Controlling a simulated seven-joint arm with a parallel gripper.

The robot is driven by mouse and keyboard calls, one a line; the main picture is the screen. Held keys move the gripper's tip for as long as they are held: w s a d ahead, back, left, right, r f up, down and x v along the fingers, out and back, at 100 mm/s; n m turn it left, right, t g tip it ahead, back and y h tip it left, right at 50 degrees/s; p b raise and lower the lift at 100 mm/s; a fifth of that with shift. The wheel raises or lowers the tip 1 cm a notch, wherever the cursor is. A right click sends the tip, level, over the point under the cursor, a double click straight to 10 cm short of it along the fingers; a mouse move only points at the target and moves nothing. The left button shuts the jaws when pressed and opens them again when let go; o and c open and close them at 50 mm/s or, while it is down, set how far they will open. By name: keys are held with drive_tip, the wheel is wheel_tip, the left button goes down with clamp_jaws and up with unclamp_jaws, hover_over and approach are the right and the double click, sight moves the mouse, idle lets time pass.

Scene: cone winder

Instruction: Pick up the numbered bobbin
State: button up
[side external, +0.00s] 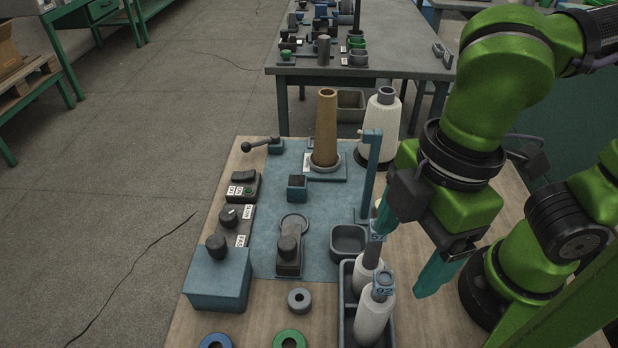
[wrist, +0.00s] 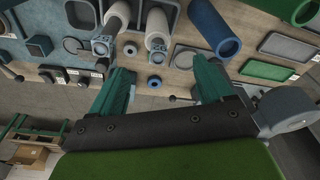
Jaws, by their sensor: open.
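Two white bobbins stand in a dark grey tray (side external: 342,325) at the front right of the bench. The front bobbin (side external: 372,322) carries a blue tag that seems to read 92. The rear bobbin (side external: 366,274) has a grey top and a blue tag whose number is too small to read surely. In the wrist view the white bobbins (wrist: 117,19) (wrist: 157,25) lie beyond the fingertips, with tags at their near ends. My gripper (side external: 400,262) is open and empty, above and to the right of the tray. Its two teal fingers (wrist: 165,70) are spread wide.
A brown cone (side external: 326,125) and a white cone (side external: 382,125) stand at the back. A teal post (side external: 371,165) rises behind the tray. A blue box (side external: 218,280) with a knob, switches and loose rings (side external: 299,300) lie left. A blue tube (wrist: 215,28) shows in the wrist view.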

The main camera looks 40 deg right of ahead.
sight(378, 293)
drive_tip(key=f, duration=0.3)
drive_tip(key=a+f, duration=0.1)
drive_tip(key=f, duration=0.3)
drive_tip(key=w+f, duration=0.1)
drive_tip(key=f, duration=0.2)
drive_tip(key=shift+a+f, duration=0.3)
drive_tip(key=shift+c, duration=0.3)
drive_tip(key=c, duration=1)
drive_tip(key=shift+o, duration=0.2)
drive_tip(key=shift+r, duration=0.15)
wheel_tip(378, 293, up, 16)
drive_tip(key=shift+r, duration=0.1)
